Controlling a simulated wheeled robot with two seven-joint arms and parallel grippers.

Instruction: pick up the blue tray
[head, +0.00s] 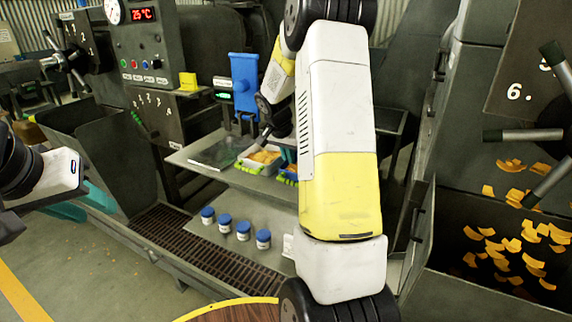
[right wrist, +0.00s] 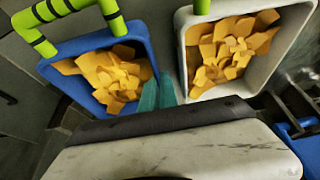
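The blue tray (right wrist: 137,50) holds orange chips and has a green handle with black bands (right wrist: 70,15). In the head view a small part of the blue tray (head: 291,156) shows on the shelf, mostly hidden behind my right arm. A white tray (right wrist: 182,50) of similar chips stands beside it; it also shows in the head view (head: 245,162). My right gripper (right wrist: 157,92) has its teal fingers close together at the gap between the trays, away from the green handle. No held thing shows. My left gripper (head: 84,203) is open and empty at the far left.
The trays stand on a metal shelf (head: 185,158). Several blue-capped white jars (head: 225,223) stand on a lower shelf. A blue machine part (head: 244,80) rises behind the trays. A machine with spoked handles and a bin of orange chips (head: 510,245) is at right.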

